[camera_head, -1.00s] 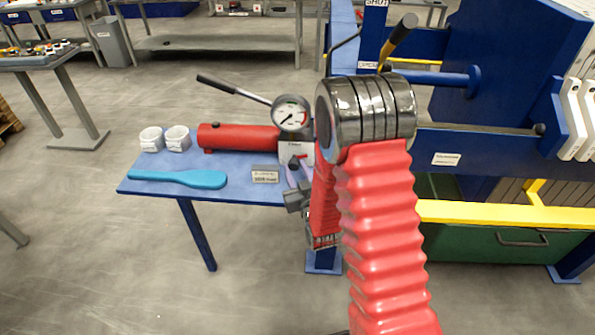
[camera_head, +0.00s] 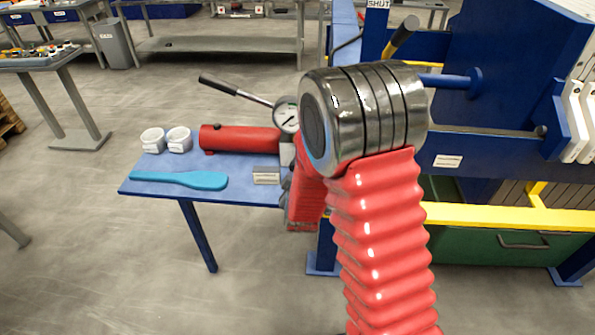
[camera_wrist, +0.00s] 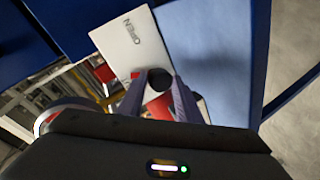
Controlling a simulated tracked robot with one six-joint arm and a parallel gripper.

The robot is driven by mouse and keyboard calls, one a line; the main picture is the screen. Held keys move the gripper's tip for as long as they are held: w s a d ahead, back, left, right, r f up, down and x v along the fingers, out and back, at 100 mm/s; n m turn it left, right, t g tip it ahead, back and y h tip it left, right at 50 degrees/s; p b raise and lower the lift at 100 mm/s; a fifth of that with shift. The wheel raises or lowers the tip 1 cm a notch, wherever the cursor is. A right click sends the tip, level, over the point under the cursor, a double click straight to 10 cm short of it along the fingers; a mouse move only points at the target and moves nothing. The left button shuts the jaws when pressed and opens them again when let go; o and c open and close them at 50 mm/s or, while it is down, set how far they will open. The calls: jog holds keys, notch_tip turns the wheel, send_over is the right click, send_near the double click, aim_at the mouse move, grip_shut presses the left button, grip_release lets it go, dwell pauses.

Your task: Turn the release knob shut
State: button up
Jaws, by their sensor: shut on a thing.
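The release knob (camera_wrist: 160,79) shows in the wrist view as a dark round end with red beside it, in front of a pale plate (camera_wrist: 133,42) lettered OPEN. My gripper (camera_wrist: 160,94) has one finger on each side of the knob and is shut on it. The fingers partly hide the knob, and I cannot tell how far it is turned. In the head view my own red arm hides the knob and gripper. The red pump cylinder (camera_head: 240,139), its gauge (camera_head: 286,114) and its lever (camera_head: 235,90) show left of the arm.
The blue press frame (camera_head: 500,149) with a yellow rail (camera_head: 480,216) stands right. Open floor lies front left.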

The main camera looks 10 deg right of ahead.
jog(key=n+h, duration=0.1)
jog(key=n, duration=0.2)
jog(key=shift+a+g+h, duration=0.35)
jog(key=shift+g+h, duration=0.05)
jog(key=shift+f+n, duration=0.1)
jog(key=shift+n, duration=0.2)
jog(key=o, duration=0.8)
jog(key=shift+c, duration=0.2)
jog(key=shift+s+a+r, duration=0.1)
jog(key=shift+s+r, duration=0.15)
jog(key=v, duration=1.3)
jog(key=shift+a+f, duration=0.15)
